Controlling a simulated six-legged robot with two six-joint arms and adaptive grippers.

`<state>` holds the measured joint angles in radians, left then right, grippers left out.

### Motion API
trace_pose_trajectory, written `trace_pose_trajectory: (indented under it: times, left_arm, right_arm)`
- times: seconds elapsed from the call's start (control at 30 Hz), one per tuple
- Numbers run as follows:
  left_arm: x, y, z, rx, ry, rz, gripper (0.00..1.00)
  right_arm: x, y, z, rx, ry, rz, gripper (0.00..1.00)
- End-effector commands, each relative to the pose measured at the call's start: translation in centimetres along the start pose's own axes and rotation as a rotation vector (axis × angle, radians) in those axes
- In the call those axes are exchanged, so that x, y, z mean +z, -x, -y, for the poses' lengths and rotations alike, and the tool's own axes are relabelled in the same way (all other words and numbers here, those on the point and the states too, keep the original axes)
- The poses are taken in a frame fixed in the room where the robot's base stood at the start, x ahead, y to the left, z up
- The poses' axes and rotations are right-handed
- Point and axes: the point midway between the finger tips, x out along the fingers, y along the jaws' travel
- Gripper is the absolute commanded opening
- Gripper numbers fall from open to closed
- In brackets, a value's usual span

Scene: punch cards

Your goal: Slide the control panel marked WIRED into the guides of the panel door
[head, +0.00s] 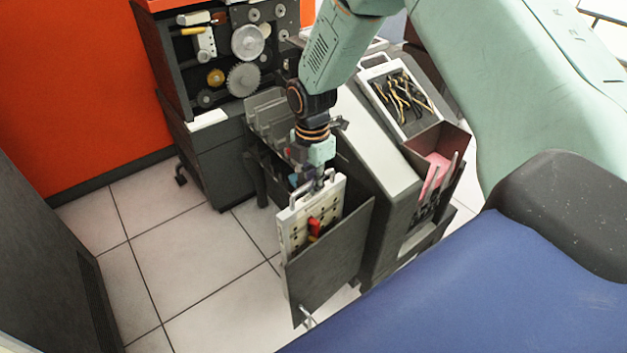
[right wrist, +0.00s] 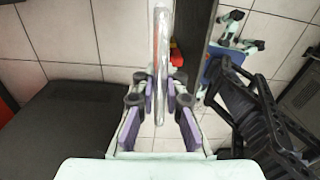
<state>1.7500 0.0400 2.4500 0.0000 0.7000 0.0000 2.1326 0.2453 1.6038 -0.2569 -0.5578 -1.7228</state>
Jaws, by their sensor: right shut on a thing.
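The control panel (head: 297,222) is a pale upright plate with a top handle and red and yellow parts on its face; no marking is legible. My right gripper (head: 318,178) is shut on it at the top, and the panel hangs below. In the right wrist view the panel (right wrist: 161,55) shows nearly edge-on between the fingers (right wrist: 158,118). The dark panel door (head: 335,258) stands open, in front of the panel's lower right part in the head view. The guides are hidden, so I cannot tell whether the panel is in them. My left gripper is not identifiable in view.
A grey machine (head: 385,180) stands right of the door, with a tray of wires (head: 403,98) on top. A card rack (head: 268,115) and a geared cabinet (head: 235,55) stand behind. Tiled floor (head: 170,235) is free to the left. A blue surface (head: 480,290) fills the lower right.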

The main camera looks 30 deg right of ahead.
Motion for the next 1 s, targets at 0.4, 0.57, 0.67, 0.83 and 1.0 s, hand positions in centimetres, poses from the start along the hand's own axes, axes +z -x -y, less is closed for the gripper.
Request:
trace_pose_trajectory:
  times: [0.4,0.57,0.67,0.83,1.0]
  left_arm:
    - [0.0,-1.2,0.0,0.000,0.000,0.000,0.50]
    - [0.0,-1.7,0.0,0.000,0.000,0.000,0.50]
    - [0.0,-1.9,0.0,0.000,0.000,0.000,0.50]
    - [0.0,-1.9,0.0,0.000,0.000,0.000,0.50]
    - [0.0,-1.9,0.0,0.000,0.000,0.000,0.50]
  right_arm:
    - [0.1,-1.7,-0.2,0.004,0.000,0.001,0.00]
    - [0.1,-2.4,-0.2,0.004,0.000,0.001,0.00]
    - [0.1,-2.7,-0.2,0.004,0.000,0.001,0.00]
    - [0.1,-2.8,-0.3,0.004,0.000,0.001,0.00]
    - [0.1,-2.8,-0.3,0.005,0.000,0.001,0.00]
